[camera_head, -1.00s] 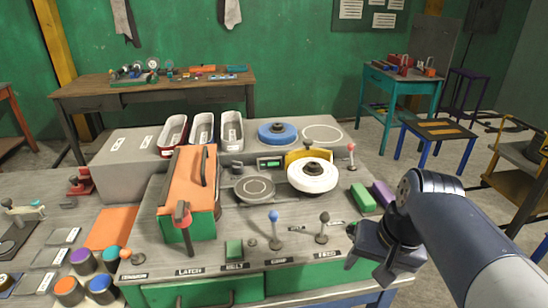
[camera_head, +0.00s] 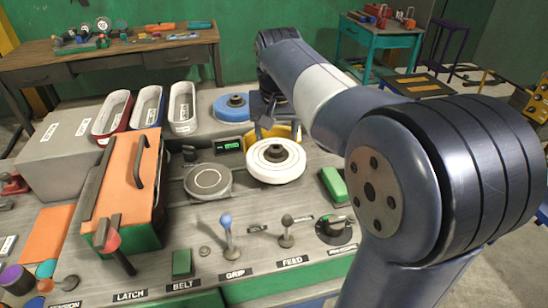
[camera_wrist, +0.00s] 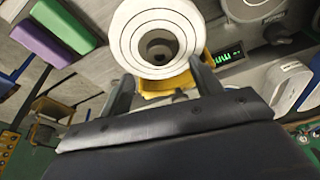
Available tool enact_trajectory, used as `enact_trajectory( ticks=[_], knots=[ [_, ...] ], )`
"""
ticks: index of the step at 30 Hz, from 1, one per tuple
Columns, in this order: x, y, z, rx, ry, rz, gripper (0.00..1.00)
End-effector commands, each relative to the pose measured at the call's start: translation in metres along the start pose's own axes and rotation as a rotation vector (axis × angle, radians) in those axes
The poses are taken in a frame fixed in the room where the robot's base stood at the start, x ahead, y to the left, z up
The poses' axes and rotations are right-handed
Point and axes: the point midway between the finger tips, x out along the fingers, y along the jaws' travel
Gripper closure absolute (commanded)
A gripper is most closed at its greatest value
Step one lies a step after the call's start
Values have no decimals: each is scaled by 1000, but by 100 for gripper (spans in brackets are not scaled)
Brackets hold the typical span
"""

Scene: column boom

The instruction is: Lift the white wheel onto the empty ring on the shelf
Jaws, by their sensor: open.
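The white wheel (camera_head: 259,171), with a dark hub, lies flat on the console in front of a curved yellow guard (camera_head: 292,132). It also shows in the wrist view (camera_wrist: 128,37), just beyond the fingertips. My gripper (camera_wrist: 165,80) is open and empty, its two fingers pointing toward the wheel's edge. In the head view my gripper (camera_head: 266,118) is just behind the wheel, partly hidden by my arm. A blue wheel (camera_head: 226,110) sits on the raised shelf. The empty ring beside it is hidden behind my arm.
Three trays, including a red one (camera_head: 112,113), stand left of the blue wheel. An orange-topped box (camera_head: 122,185) and a round grey plate (camera_head: 208,180) lie left of the white wheel. A blue-knobbed lever (camera_head: 226,222) and a dark-knobbed lever (camera_head: 287,222) stand in front.

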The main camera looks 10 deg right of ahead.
Motion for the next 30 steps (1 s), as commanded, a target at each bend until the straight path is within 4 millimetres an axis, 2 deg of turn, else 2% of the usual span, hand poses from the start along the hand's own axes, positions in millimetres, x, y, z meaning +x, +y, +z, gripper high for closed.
enact_trajectory(
  ticks=[5, 12, 21, 30],
  knots=[
    [15, 0, 0, 0, -3, 0, 39],
    [50, 0, 0, 0, -2, 0, 39],
    [55, 0, 0, 0, 1, -1, 39],
    [55, 0, 0, 0, 1, -1, 63]
  ],
)
